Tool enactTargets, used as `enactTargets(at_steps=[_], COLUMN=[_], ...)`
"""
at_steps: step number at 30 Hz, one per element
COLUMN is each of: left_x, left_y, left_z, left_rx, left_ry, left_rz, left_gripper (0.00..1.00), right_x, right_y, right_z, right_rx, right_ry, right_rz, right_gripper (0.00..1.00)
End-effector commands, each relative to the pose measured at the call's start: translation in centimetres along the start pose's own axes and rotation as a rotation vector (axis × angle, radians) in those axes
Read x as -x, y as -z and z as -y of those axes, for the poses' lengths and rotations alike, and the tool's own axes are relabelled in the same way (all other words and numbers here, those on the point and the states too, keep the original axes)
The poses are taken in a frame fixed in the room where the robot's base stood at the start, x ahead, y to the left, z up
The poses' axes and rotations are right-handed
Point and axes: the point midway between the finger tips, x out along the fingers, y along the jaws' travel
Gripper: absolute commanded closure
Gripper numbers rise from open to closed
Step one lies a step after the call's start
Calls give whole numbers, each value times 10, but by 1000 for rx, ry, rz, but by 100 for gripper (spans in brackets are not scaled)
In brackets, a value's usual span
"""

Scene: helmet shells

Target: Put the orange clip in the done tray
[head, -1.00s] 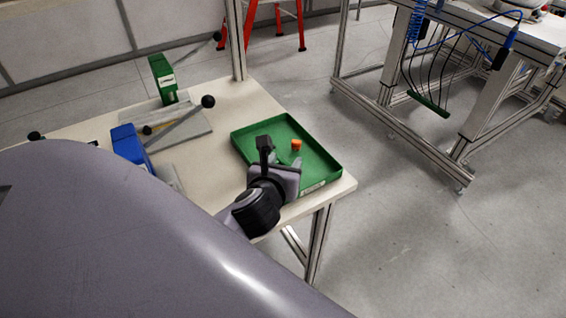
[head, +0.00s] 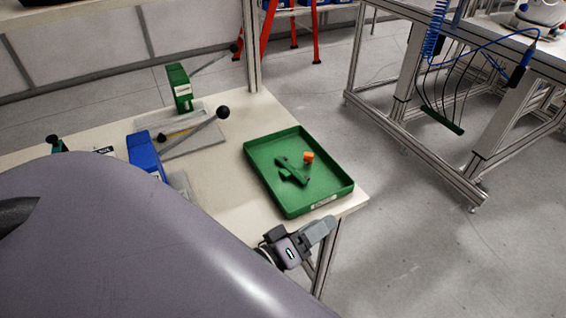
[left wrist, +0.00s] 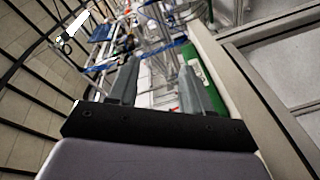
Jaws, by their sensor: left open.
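The orange clip (head: 308,157) is a small orange piece lying inside the green tray (head: 262,180), toward its right side. A longer dark green piece (head: 292,170) lies in the tray beside it. My left gripper (head: 302,236) is in front of the tray and off the table's front edge, apart from the clip. In the left wrist view its two grey fingers (left wrist: 158,82) are spread with nothing held between them. A green strip, probably the tray (left wrist: 206,80), shows behind one finger there. The tray's label is too small to read. My right gripper is not in view.
On the pale table (head: 225,190), left of the tray, stand a grey fixture (head: 195,140) with a black-knobbed lever, a green block (head: 180,88) and a blue block (head: 146,154). A metal post (head: 252,50) rises behind the tray. Open floor lies to the right.

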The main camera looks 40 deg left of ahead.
Motion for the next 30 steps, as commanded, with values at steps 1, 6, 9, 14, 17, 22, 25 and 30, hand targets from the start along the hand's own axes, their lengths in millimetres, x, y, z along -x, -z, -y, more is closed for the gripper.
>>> enactTargets(at_steps=[1, 6, 9, 14, 17, 22, 25, 30], left_x=[8, 39, 58, 79, 84, 85, 84, 84], left_y=[-16, -59, -73, -82, -83, -83, -83, -83], left_z=[13, 59, 85, 110, 116, 117, 117, 117], left_rx=[-126, -546, -740, -926, -968, -976, -975, -973], left_ry=[40, 165, 228, 292, 307, 308, 308, 307], left_rz=[66, 294, 410, 525, 552, 556, 555, 554], left_gripper=[51, 51, 51, 51, 51, 51, 51, 51], right_x=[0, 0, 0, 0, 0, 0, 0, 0], right_y=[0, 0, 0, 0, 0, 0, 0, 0], right_z=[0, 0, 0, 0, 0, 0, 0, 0], right_rx=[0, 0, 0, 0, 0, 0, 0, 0], right_ry=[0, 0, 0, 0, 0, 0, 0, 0], right_rz=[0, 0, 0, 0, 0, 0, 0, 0], right_gripper=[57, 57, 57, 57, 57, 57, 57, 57])
